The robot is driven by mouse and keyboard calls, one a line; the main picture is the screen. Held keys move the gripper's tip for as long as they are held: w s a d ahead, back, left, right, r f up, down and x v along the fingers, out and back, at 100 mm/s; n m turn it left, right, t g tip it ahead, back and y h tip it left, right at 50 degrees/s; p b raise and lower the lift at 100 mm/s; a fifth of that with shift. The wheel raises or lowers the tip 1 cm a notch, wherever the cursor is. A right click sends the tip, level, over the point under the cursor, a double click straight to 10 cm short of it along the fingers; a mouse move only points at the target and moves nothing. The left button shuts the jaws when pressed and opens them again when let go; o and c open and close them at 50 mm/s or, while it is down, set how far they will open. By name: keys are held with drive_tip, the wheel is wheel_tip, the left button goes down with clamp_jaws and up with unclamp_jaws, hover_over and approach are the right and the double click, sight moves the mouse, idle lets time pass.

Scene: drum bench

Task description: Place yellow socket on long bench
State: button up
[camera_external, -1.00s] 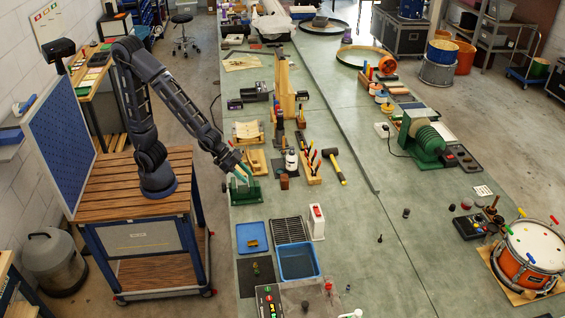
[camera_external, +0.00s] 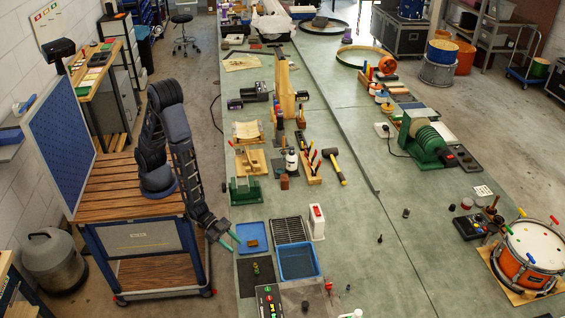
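The long bench (camera_external: 350,235) has a pale green top and runs away from the camera. A small yellowish-brown piece (camera_external: 252,243) lies on a blue tray (camera_external: 243,228) at the bench's left edge. It may be the yellow socket, but it is too small to tell. My gripper (camera_external: 233,243) is at the bench's left edge, just left of the blue tray. Its two teal fingers are spread apart, with nothing visible between them. I cannot tell its height above the bench.
A blue bin (camera_external: 298,262) and a dark rack (camera_external: 288,230) are right of the tray. A black mat (camera_external: 256,275) with small items lies in front. A green vise-like fixture (camera_external: 244,192) stands behind. The bench's middle is mostly clear around a few small dark pieces.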

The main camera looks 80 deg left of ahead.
sight(256, 267)
drive_tip(key=shift+s+d+f, duration=0.1)
drive_tip(key=shift+d+f, duration=0.1)
drive_tip(key=shift+d, duration=0.05)
drive_tip(key=x, duration=1)
drive_tip(key=shift+w+f, duration=0.15)
drive_tip(key=shift+w, duration=0.15)
clamp_jaws()
